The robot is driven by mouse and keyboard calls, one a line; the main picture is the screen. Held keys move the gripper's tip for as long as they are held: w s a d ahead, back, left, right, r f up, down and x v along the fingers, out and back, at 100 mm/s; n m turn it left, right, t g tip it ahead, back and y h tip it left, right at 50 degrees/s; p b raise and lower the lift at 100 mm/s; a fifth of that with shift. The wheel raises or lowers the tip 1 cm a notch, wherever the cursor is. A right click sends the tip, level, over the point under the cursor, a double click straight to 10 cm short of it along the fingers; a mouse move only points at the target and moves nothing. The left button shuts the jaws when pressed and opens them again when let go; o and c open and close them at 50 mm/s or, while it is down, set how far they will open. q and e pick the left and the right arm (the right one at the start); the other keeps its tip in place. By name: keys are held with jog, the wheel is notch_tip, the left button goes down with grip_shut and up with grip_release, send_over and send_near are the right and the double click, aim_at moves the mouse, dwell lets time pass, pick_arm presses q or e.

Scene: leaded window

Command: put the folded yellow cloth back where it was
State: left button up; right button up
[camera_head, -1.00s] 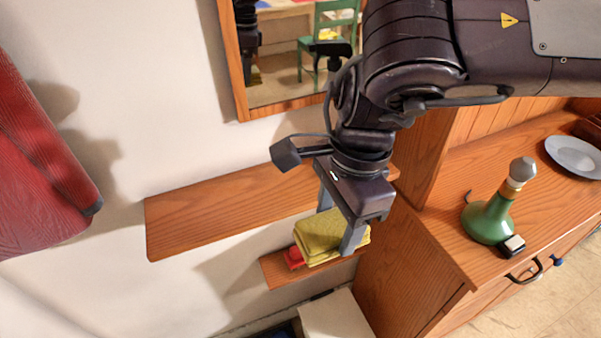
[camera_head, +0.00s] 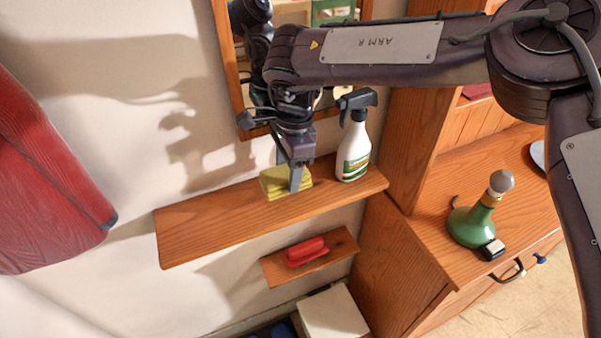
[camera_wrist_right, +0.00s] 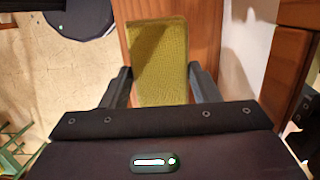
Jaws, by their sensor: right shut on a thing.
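The folded yellow cloth (camera_head: 272,184) is at the upper wooden shelf (camera_head: 215,228), left of a white spray bottle (camera_head: 353,150). My right gripper (camera_head: 290,178) is shut on the cloth from above. In the right wrist view the cloth (camera_wrist_right: 160,60) lies between the two fingers (camera_wrist_right: 160,88), with shelf wood beyond it. I cannot tell whether the cloth rests on the shelf or is held just above it. My left gripper is not in view.
A red object (camera_head: 306,252) lies on the small lower shelf (camera_head: 340,243). A framed mirror (camera_head: 224,60) hangs behind my right arm. A green bottle (camera_head: 470,225) stands on the cabinet at right. The upper shelf's left part is clear.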

notch_tip(320, 180, down, 3)
jog(key=shift+s+r+p, duration=0.1)
jog(key=shift+p, duration=0.6)
jog(key=shift+f+p, duration=0.3)
jog(key=shift+p, duration=0.1)
jog(key=shift+w+f, duration=0.3)
jog(key=shift+f, duration=0.15)
jog(key=shift+f, duration=0.1)
jog(key=o, duration=0.9)
